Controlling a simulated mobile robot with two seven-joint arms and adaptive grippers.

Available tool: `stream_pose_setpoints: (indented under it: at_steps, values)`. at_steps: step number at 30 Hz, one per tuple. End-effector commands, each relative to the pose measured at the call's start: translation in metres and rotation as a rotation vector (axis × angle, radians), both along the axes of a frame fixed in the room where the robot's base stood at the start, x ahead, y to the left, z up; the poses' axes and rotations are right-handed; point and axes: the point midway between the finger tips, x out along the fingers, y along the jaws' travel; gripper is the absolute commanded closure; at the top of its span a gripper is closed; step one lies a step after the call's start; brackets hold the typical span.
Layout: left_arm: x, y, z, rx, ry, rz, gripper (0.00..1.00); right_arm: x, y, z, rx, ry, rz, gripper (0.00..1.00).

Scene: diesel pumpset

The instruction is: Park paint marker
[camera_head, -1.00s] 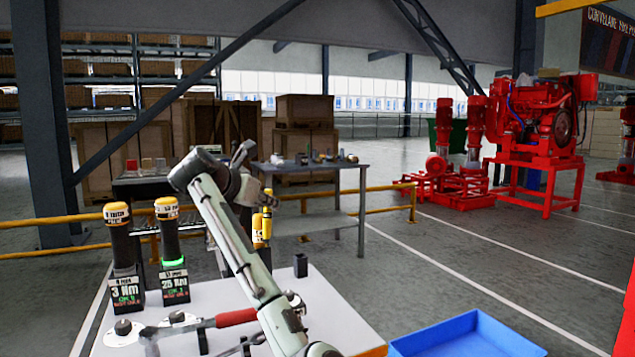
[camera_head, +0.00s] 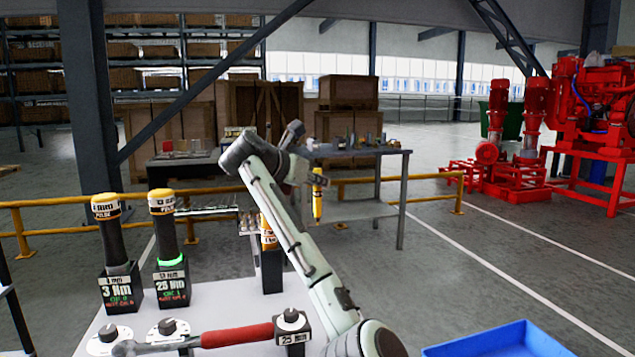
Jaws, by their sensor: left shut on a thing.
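The paint marker (camera_head: 317,197) is a slim yellow stick that hangs roughly upright in the camera_head view. My left gripper (camera_head: 316,173) is shut on its upper end, at the end of the pale arm. The marker is in the air, and its lower tip touches nothing that I can see. My arm and gripper partly hide the near table and the marker's top. My right gripper is not in view.
Two yellow-topped torque tools (camera_head: 109,240) (camera_head: 168,235) stand in black labelled blocks on the white table (camera_head: 222,297). An orange-topped item (camera_head: 269,240) stands beside my arm. A red-handled tool (camera_head: 237,336) lies in front. A blue bin (camera_head: 497,342) is at lower right.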

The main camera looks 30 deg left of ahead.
Motion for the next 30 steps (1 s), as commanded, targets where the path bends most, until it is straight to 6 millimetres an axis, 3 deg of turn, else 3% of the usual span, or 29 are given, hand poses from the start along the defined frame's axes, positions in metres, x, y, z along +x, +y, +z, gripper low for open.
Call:
stream_pose_setpoints:
  at_steps: [15, 30]
  values:
    - [0.0, -0.001, -0.053, -0.001, 0.002, 0.0, 1.0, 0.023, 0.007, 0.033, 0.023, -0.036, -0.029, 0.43]
    - [0.0, 0.0, -0.106, -0.001, 0.001, 0.0, 1.0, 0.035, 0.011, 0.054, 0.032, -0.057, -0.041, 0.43]
